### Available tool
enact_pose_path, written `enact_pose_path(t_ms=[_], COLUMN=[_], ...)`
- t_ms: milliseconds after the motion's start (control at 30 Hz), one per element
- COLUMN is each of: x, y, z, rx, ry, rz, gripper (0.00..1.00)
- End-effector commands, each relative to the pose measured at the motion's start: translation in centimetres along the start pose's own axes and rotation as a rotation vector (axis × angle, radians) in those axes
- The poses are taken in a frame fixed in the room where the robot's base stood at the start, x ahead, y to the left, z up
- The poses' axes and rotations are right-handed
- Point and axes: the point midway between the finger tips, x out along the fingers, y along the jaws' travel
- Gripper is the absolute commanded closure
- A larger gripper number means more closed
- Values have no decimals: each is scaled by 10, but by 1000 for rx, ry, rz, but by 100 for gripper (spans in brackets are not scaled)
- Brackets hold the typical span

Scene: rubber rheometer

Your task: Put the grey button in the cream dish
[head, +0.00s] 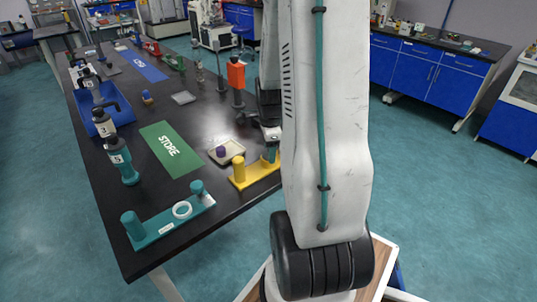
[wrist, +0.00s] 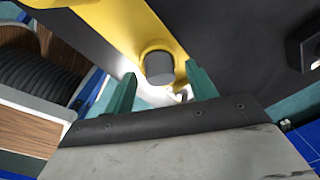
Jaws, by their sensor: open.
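A grey round button (wrist: 159,68) stands on a yellow holder (wrist: 112,22) in the wrist view. My gripper (wrist: 161,74) is open, with one teal finger to each side of the button in that picture; I cannot tell whether they touch it. In the head view the yellow holder (head: 239,173) is at the table's right edge, partly behind my arm, and the grey button is hidden there. My gripper (head: 272,154) shows only in part there, over the holder's right side. The cream dish (head: 233,144) lies just behind the holder, with a small purple piece (head: 220,151) in it.
A teal holder (head: 158,232) with a white ring stands at the near table end. A green STORE mat (head: 172,148) lies left of the dish. An orange-topped stand (head: 236,75) rises behind the dish. Bottles (head: 122,161) and a blue tray (head: 88,107) line the left edge.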

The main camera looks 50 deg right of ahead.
Motion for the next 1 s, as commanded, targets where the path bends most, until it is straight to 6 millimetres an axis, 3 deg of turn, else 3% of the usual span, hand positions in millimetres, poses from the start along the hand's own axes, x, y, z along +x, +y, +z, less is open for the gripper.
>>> enact_pose_path(t_ms=[167,300,400,733,1000], x=[0,0,0,-4,-23], y=[0,0,0,0,-2], z=[0,0,0,0,0], rx=[-1,-1,-1,-1,-1], ry=[0,0,0,0,0], rz=[0,0,0,-1,-3], gripper=[46,85,95,96,96])
